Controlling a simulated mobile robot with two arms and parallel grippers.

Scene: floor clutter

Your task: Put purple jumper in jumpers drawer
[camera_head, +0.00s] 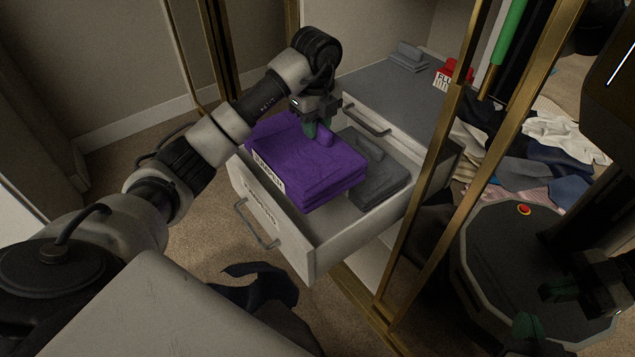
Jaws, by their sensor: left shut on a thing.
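The purple jumper (300,165) is a folded stack with a white label on its left side. It is in the open white drawer (300,238), whose front has a label and a metal handle. My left gripper (312,128) points down at the far top of the stack and is shut on the purple jumper's raised fold. A grey folded garment (375,170) lies beside the purple stack in the same drawer. My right gripper (543,310) is at the lower right, far from the drawer, with its green fingertips apart and nothing visible between them.
The grey cabinet top (400,95) behind the drawer holds a small grey folded item (408,55) and a red-and-white object (450,75). Gold frame posts (425,170) stand right of the drawer. Loose clothes (535,150) cover the floor beyond. Dark cloth (262,285) lies below the drawer.

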